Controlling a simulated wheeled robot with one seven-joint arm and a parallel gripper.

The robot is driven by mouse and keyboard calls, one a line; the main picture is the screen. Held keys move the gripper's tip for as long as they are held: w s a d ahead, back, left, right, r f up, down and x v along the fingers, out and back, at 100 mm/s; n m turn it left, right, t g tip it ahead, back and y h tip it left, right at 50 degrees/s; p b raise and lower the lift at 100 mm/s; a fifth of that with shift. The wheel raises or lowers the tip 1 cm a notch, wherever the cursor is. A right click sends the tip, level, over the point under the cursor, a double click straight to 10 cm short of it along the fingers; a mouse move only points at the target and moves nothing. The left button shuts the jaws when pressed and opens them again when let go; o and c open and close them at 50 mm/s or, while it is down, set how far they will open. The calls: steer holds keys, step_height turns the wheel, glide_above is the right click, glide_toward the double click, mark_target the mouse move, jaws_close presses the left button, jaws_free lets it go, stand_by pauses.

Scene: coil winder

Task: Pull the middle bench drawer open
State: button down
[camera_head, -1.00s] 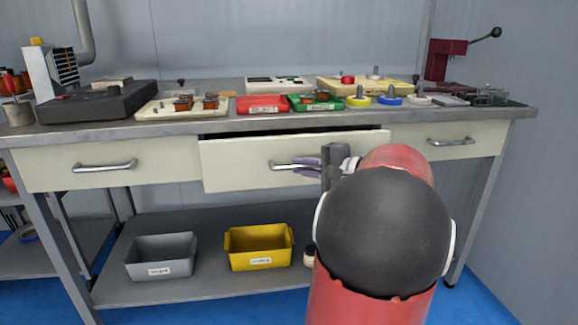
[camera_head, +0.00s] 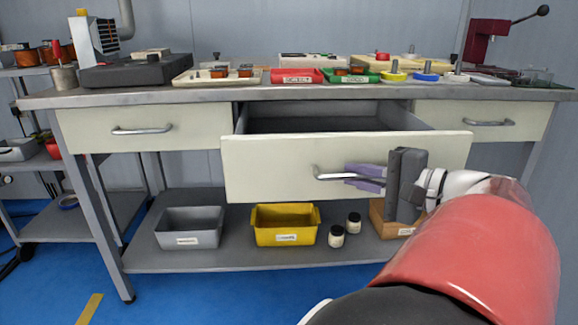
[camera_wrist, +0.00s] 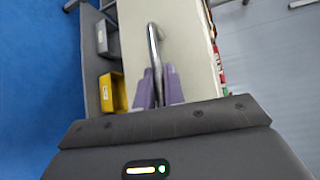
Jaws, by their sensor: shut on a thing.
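The middle drawer (camera_head: 270,165) has a cream front and stands well out from the bench (camera_head: 130,97), with its hollow inside showing dark and seemingly empty. Its metal bar handle (camera_head: 320,173) is on the front. My gripper (camera_head: 366,178) is shut on the handle, its purple fingers around the bar right of the handle's left end. The right part of the handle is hidden by my gripper. In the wrist view the handle (camera_wrist: 154,45) runs between the two purple fingers (camera_wrist: 157,88).
The left drawer (camera_head: 145,130) and right drawer (camera_head: 485,118) are closed. Red and green trays, a winder and other parts cover the bench top. On the lower shelf stand a grey bin (camera_head: 188,241), a yellow bin (camera_head: 286,240), two small jars (camera_head: 337,236) and a wooden box.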

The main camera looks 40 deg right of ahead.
stand_by(0.3)
steer(key=c, duration=1.5)
jaws_free()
steer(key=shift+s, duration=0.15)
steer(key=v, duration=0.7)
steer(key=shift+s+p, duration=0.3)
steer(key=shift+p, duration=0.1)
steer(key=shift+r, duration=0.1)
